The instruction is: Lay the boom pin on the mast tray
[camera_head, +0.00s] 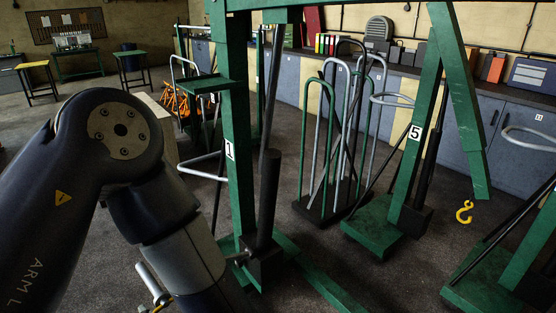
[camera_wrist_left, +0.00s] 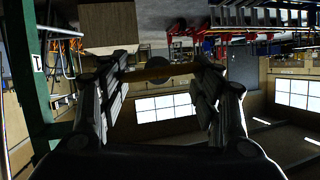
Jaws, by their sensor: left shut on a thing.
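My left gripper (camera_wrist_left: 163,70) shows in the left wrist view, its two fingers set apart with a brownish-gold bar (camera_wrist_left: 148,74) spanning between them. The bar appears to be the boom pin, held across the fingers. In the head view my left arm fills the left foreground, and its gripper cannot be made out. A small green tray (camera_head: 204,84) stands out to the left of the green mast (camera_head: 238,150) marked 1; it looks like the mast tray, and its top looks bare. My right gripper is in neither view.
A second green crane (camera_head: 410,165) marked 5 stands to the right, with a yellow hook (camera_head: 464,211) hanging beside it. A rack of hooped handles (camera_head: 335,190) stands between the cranes. Grey cabinets (camera_head: 500,135) line the back wall. Open floor (camera_head: 75,85) lies at the far left.

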